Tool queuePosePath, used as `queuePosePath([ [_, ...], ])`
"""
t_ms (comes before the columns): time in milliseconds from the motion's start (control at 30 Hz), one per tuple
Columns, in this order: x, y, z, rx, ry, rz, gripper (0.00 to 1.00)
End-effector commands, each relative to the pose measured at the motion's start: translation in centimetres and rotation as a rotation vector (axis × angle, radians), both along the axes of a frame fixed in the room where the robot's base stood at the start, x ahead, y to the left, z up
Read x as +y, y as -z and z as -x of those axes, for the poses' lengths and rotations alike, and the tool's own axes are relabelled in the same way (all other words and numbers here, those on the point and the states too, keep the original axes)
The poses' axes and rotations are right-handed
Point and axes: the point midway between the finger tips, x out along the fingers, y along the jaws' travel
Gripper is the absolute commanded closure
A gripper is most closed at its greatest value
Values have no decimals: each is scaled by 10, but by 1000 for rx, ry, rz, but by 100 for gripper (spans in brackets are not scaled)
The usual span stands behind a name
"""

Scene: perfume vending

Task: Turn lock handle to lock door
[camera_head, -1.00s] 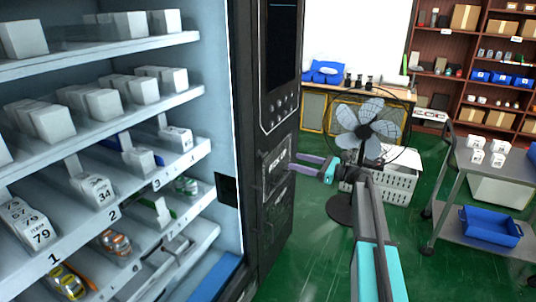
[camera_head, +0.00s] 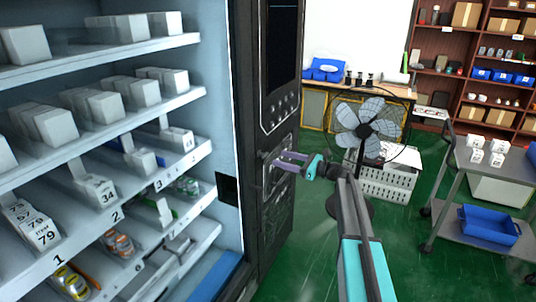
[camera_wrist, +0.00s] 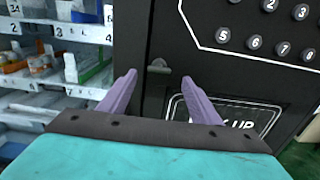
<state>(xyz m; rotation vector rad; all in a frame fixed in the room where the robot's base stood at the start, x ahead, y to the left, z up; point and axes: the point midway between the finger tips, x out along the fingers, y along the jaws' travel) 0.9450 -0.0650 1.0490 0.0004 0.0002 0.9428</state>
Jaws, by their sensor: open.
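A small grey metal lock handle (camera_wrist: 158,66) sits on the black front panel (camera_wrist: 215,68) of the vending machine door. In the wrist view it shows just beyond and between my two purple fingertips. My gripper (camera_wrist: 160,77) is open, with nothing between its fingers. In the head view my gripper (camera_head: 276,159) is at the black door panel (camera_head: 256,115), below the keypad. The lock handle cannot be made out there. I cannot tell whether the fingertips touch the panel.
Lit shelves (camera_head: 140,120) with white boxes and small goods fill the left. A keypad (camera_wrist: 265,28) lies above right of the handle. A fan (camera_head: 364,130), a white crate (camera_head: 385,185) and a metal cart (camera_head: 500,185) stand right. Green floor (camera_head: 320,260) is clear.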

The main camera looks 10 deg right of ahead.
Motion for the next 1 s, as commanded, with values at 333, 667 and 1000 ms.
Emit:
queuePosePath([
  [333,39,-2,-30,1,-1,-1,42],
  [667,55,0,-41,0,1,0,42],
  [1000,55,0,-41,0,1,0,56],
])
